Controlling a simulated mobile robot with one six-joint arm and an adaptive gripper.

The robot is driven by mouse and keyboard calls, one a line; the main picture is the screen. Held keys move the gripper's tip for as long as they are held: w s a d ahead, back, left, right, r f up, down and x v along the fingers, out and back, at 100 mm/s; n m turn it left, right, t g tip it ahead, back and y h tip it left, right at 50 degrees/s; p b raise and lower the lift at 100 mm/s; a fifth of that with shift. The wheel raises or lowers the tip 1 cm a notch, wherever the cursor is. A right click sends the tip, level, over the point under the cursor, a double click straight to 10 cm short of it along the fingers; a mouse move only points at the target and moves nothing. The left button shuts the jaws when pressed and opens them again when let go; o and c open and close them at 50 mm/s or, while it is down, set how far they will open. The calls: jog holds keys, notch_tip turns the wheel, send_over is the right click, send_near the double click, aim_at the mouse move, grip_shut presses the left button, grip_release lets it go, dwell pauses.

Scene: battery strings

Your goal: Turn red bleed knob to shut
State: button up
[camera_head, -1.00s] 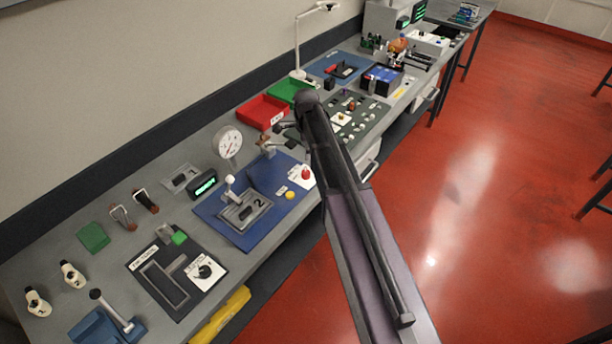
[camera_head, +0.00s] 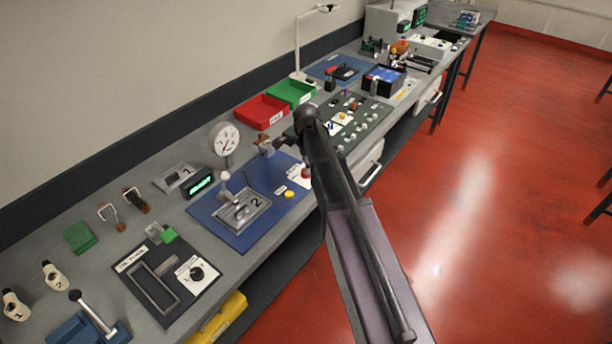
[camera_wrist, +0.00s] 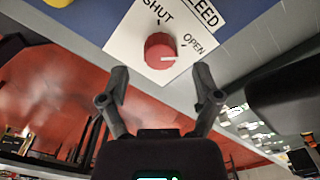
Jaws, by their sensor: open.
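The red bleed knob (camera_wrist: 160,52) sits on a white plate (camera_wrist: 125,45) marked SHUT, OPEN and BLEED in the wrist view. Its white mark points right, on the OPEN side and away from the SHUT label. The knob also shows small in the head view (camera_head: 306,173), at the bench's front edge beside my arm. My gripper (camera_wrist: 160,80) is open and empty. In the wrist view its fingertips are left and right of the knob and a little below it, with visible gaps. The distance in depth is hard to tell.
A blue panel with a lever (camera_head: 228,190) and a yellow button (camera_head: 289,194) lies left of the knob. A round gauge (camera_head: 224,138), a red bin (camera_head: 262,112) and a green bin (camera_head: 291,92) stand behind. Open red floor (camera_head: 480,220) lies to the right.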

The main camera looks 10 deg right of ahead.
jog(key=shift+f+b, duration=1.2)
jog(key=shift+f, duration=0.35)
grip_shut()
